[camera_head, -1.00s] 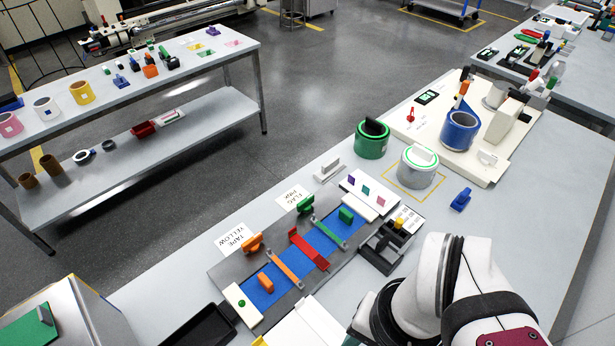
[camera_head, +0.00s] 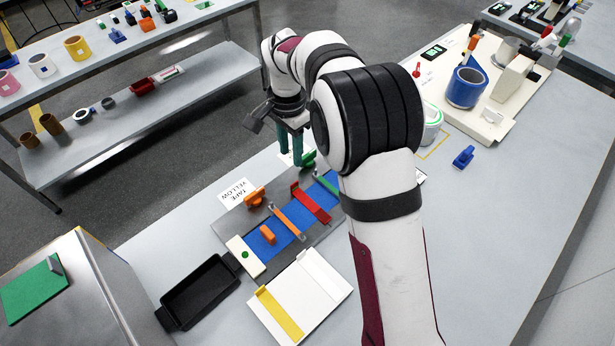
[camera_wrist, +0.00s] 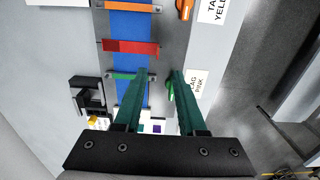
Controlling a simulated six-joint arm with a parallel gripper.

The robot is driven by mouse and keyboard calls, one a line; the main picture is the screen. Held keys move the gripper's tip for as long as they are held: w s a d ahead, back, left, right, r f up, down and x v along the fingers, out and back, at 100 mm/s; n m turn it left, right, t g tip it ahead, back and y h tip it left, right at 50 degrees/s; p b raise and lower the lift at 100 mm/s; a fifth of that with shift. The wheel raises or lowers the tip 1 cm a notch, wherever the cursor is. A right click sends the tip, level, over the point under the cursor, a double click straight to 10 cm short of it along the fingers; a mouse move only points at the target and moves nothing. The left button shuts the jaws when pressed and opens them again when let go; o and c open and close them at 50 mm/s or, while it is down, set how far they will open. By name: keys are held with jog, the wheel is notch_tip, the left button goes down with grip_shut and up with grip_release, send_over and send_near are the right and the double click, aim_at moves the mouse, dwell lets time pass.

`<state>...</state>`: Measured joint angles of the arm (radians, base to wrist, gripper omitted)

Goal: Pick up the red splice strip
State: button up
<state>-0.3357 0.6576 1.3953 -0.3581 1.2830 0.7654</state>
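The red splice strip (camera_head: 311,203) lies across the blue band (camera_head: 254,243) of the grey fixture, between an orange strip (camera_head: 287,222) and a green strip (camera_head: 326,184). It also shows in the wrist view, at the upper left (camera_wrist: 130,47). My gripper (camera_head: 291,158) has two teal fingers pointing down, beyond the red strip in the head view. The red strip is apart from the fingers. My arm hides the fixture's right end in the head view.
A black tray (camera_head: 200,290) and a white board with a yellow strip (camera_head: 281,312) lie in front.

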send_near(311, 202)
jog(key=w+a+f, duration=0.1)
jog(key=f, duration=0.1)
jog(key=w+a+f, duration=0.1)
jog(key=f, duration=0.1)
jog(key=w+a+f, duration=0.1)
jog(key=a+f, duration=0.1)
jog(key=shift+w+f, duration=0.2)
jog(key=shift+f, duration=0.05)
grip_shut()
